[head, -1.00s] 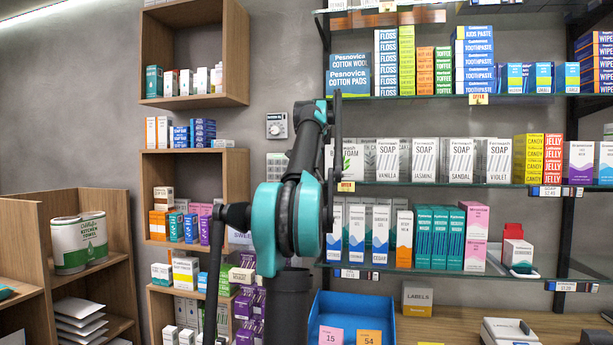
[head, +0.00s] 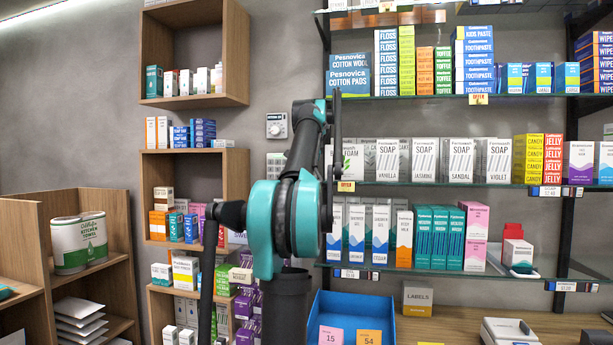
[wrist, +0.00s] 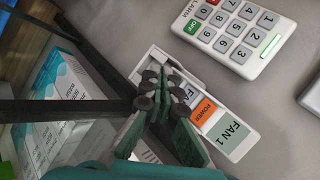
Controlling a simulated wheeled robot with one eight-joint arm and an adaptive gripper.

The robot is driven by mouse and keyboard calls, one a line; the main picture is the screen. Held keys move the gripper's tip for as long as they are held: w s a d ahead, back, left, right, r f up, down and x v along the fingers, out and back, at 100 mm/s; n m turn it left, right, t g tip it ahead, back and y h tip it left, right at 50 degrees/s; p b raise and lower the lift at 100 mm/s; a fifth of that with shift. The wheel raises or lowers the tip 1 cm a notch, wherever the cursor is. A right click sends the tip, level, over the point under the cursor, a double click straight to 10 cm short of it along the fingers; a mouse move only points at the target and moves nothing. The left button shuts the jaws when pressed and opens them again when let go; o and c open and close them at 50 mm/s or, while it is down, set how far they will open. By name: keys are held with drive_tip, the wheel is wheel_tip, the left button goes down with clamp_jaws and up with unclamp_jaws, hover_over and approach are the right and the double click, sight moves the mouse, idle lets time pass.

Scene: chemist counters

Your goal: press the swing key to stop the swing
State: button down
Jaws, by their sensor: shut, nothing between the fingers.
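In the wrist view, the fan panel (wrist: 231,137) is a white strip with a "FAN 1" label at its lower right end. An orange POWER key (wrist: 203,109) is beside the label, with a grey key (wrist: 190,93) beyond it. My gripper (wrist: 160,84) is shut and empty, its fingertips over the panel's upper left part. The fingers hide part of the key row, and I cannot read a swing key. I cannot tell whether the tips touch the panel. In the head view, my arm hides the gripper and fan panel.
A white alarm keypad (wrist: 234,38) is close beside the fan panel. A round dial (head: 276,126) is on the grey wall. Glass shelves (head: 450,185) with boxes stand to the right; a wooden shelf (head: 195,150) stands left. A blue bin (head: 350,305) is below.

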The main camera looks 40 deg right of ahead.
drive_tip(key=shift+a, duration=0.1)
drive_tip(key=s+a, duration=0.1)
drive_tip(key=a, duration=0.1)
drive_tip(key=s+a, duration=0.1)
drive_tip(key=s, duration=0.1)
drive_tip(key=shift+s+a, duration=0.15)
drive_tip(key=shift+a, duration=0.2)
idle(1.0)
